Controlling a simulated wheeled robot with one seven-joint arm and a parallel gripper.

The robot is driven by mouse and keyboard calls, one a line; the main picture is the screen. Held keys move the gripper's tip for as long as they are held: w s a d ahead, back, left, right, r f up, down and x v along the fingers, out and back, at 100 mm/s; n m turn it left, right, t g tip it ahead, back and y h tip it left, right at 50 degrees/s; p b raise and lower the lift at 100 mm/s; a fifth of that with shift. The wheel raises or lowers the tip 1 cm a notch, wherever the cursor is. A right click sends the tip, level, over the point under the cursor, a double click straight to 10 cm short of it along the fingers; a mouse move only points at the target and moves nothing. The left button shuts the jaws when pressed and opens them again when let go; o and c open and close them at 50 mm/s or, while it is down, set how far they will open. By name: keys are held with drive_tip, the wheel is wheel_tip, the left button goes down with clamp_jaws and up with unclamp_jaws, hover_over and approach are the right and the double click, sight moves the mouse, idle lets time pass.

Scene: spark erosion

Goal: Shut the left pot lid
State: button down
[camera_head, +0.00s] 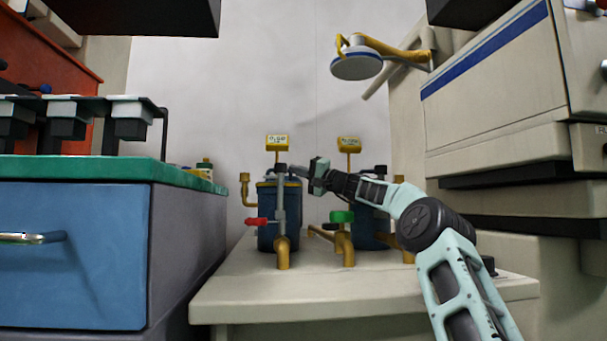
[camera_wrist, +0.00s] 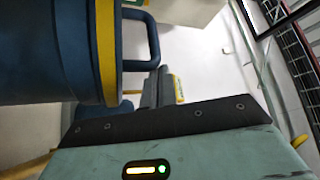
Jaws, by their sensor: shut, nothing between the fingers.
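The left pot (camera_head: 266,232) is a dark blue cylinder on the pale bench, with a yellow band near its top. Its lid (camera_head: 265,185) is partly hidden by a pipe and my gripper, so I cannot tell how far open it is. My gripper (camera_head: 297,171) is shut and empty, at the upper right of the left pot. In the wrist view a large blue cylinder (camera_wrist: 45,50) with a yellow band (camera_wrist: 106,50) and a blue loop handle (camera_wrist: 153,40) fills the upper left. My fingers (camera_wrist: 160,88) are close below the handle; contact is unclear.
A second blue pot (camera_head: 370,225) stands right, partly behind my arm. A red valve handle (camera_head: 262,221), a green valve handle (camera_head: 342,216) and brass pipes (camera_head: 283,252) stand in front of the pots. A blue drawer cabinet (camera_head: 75,250) is left. The bench front (camera_head: 330,292) is clear.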

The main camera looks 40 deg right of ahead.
drive_tip(key=v, duration=1.7)
drive_tip(key=shift+s, duration=0.15)
drive_tip(key=shift+f, duration=0.15)
